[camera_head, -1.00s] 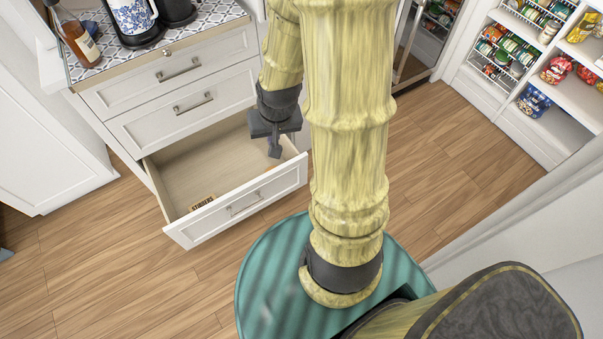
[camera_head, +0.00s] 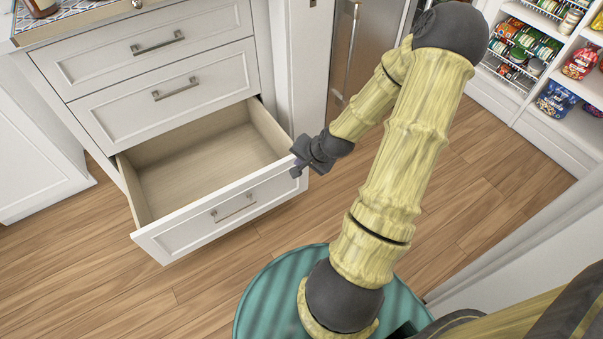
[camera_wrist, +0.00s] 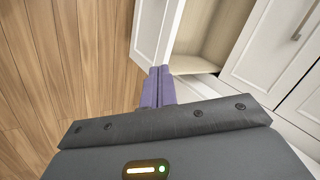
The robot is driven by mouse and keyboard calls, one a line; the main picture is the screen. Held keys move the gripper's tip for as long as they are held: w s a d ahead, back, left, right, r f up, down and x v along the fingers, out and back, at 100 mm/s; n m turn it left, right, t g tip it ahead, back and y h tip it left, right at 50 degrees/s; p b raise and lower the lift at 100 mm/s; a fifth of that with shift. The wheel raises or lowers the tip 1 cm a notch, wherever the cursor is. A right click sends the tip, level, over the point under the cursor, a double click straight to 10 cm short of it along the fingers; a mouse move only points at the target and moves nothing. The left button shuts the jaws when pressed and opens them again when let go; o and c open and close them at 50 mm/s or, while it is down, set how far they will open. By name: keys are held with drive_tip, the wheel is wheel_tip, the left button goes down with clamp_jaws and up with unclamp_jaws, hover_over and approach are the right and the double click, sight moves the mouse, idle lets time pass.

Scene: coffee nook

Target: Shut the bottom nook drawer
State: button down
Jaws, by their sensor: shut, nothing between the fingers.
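The bottom drawer (camera_head: 170,232) is pulled well out of the white cabinet, and its pale wooden inside (camera_head: 205,160) shows bare. My gripper (camera_head: 297,167) is at the upper right end of the drawer front, with its fingers shut and empty. Whether the fingers touch the drawer cannot be told. In the wrist view, my shut purple fingers (camera_wrist: 158,88) point toward the drawer front (camera_wrist: 152,28), with the open drawer's inside to the right of it.
Two drawers above, the upper (camera_head: 155,40) and the middle (camera_head: 170,92), are shut. A pantry shelf (camera_head: 560,75) with packets and cans stands at the right. Wood floor (camera_head: 75,275) is clear in front of the cabinet.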

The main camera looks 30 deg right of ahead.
drive_tip(key=d+f+m+t+h+b, duration=0.1)
drive_tip(key=d+f+m+t+b, duration=0.2)
drive_tip(key=d+f+m+b, duration=0.2)
wheel_tip(320, 180, down, 7)
drive_tip(key=d+b, duration=0.2)
drive_tip(key=b, duration=0.2)
drive_tip(key=shift+w+d+m+b, duration=0.3)
drive_tip(key=shift+w+d+b, duration=0.1)
drive_tip(key=w+r+b+x, duration=0.2)
drive_tip(key=b+x, duration=0.5)
drive_tip(key=x, duration=0.5)
drive_tip(key=shift+w+d, duration=0.2)
drive_tip(key=shift+w, duration=0.2)
drive_tip(key=shift+w+f, duration=0.1)
drive_tip(key=shift+f, duration=0.05)
